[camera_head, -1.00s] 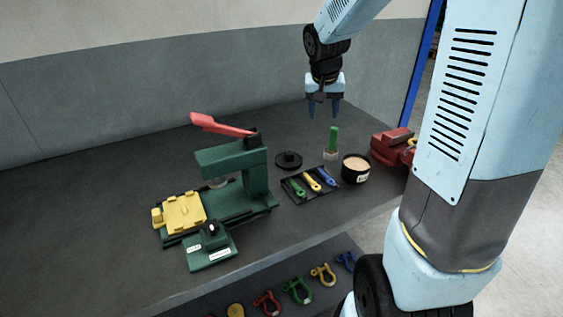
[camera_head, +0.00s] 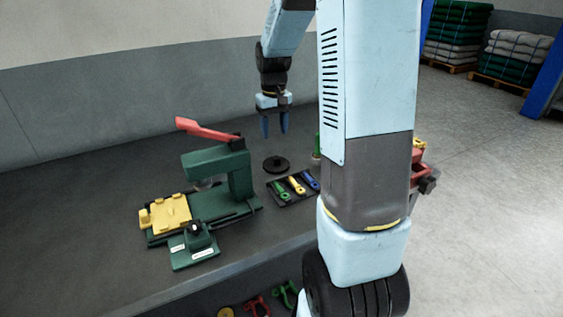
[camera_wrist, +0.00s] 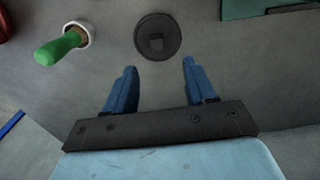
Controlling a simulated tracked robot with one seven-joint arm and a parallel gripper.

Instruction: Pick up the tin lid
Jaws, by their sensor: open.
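The tin lid (camera_head: 276,164) is a round black disc with a small raised knob on top.
A green press (camera_head: 222,180) with a red lever stands left of the lid. A black tray (camera_head: 278,198) holds green, yellow and blue tools in front. A green-handled brush (camera_wrist: 62,46) stands in a pale holder nearby. My arm hides the bench's right part.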

